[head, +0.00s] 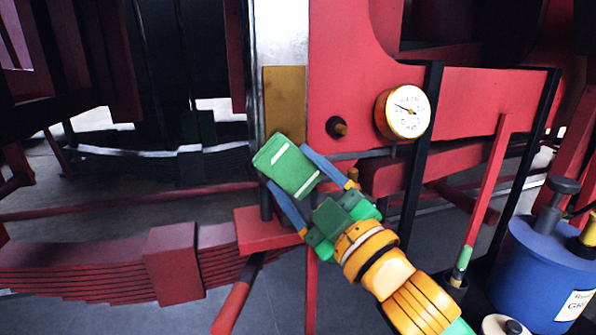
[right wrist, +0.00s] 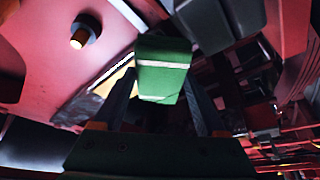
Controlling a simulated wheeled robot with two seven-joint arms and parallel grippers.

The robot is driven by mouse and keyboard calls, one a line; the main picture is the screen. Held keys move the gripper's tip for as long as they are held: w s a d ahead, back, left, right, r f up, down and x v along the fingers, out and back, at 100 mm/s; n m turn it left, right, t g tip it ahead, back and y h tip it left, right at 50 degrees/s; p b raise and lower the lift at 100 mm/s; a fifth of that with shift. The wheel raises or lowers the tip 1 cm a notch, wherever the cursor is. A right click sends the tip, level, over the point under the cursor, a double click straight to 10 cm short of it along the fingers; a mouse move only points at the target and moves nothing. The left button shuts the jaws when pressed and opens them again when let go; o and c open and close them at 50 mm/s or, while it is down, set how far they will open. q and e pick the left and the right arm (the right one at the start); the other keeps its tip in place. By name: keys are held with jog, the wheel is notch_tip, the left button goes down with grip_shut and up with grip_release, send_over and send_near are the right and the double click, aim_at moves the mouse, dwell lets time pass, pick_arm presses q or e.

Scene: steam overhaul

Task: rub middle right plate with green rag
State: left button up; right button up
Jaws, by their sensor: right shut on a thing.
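My right gripper (head: 287,168) is shut on the green rag (head: 284,160), a folded block with pale stripes. In the right wrist view the rag (right wrist: 163,72) sits between the two fingers. A brownish-gold plate (head: 284,95) stands upright on the red frame, below a shiny metal strip. The rag is at the plate's lower end in the head view; I cannot tell whether they touch. A strip of the plate (right wrist: 117,80) shows beside the rag in the right wrist view. My left gripper is not in view.
A round gauge (head: 407,111) and a dark knob (head: 337,128) stick out of the red frame (head: 345,60) right of the plate. A red leaf spring (head: 90,272) lies low at left. A blue can (head: 545,270) stands at lower right.

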jog(key=shift+f+b, duration=0.35)
jog(key=shift+f, duration=0.6)
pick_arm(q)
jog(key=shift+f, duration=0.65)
pick_arm(e)
jog(key=shift+r, duration=0.1)
jog(key=shift+s, duration=0.1)
pick_arm(q)
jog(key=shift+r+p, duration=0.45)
jog(key=shift+p, duration=0.1)
pick_arm(e)
jog(key=s, duration=0.1)
jog(key=s+d, duration=0.1)
jog(key=s, duration=0.3)
jog(key=shift+s+d, duration=0.15)
jog(key=shift+d, duration=0.25)
